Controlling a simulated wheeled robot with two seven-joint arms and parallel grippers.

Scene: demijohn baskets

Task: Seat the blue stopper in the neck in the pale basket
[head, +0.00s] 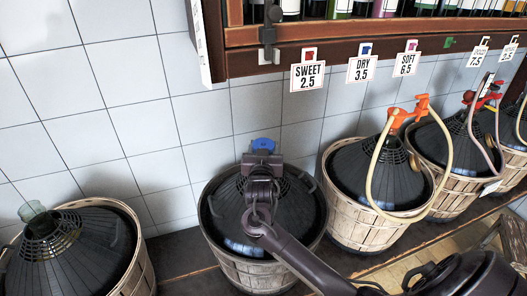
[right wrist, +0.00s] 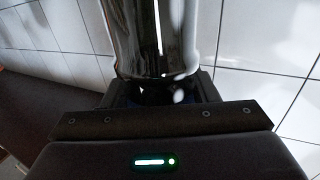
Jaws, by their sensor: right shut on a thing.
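The blue stopper (head: 265,145) shows in the head view just beyond my right gripper (head: 262,157), which is shut on it. The gripper is over the dark demijohn (head: 296,205) in the greyish middle basket (head: 262,274) and hides its neck. I cannot tell whether the stopper touches that neck. In the right wrist view, a shiny dark cylinder (right wrist: 155,40) rises beyond the jaws (right wrist: 155,92), with a dark bluish patch between them. A tan basket (head: 141,270) at the left holds a dark demijohn (head: 75,262) with a clear open neck (head: 32,211). My left gripper is not in view.
Right of the middle basket, a basket (head: 357,222) holds a demijohn with an orange tap (head: 410,113) and a hose. More baskets follow at the right. A wooden shelf (head: 290,40) with price tags hangs above. Tiled wall stands behind.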

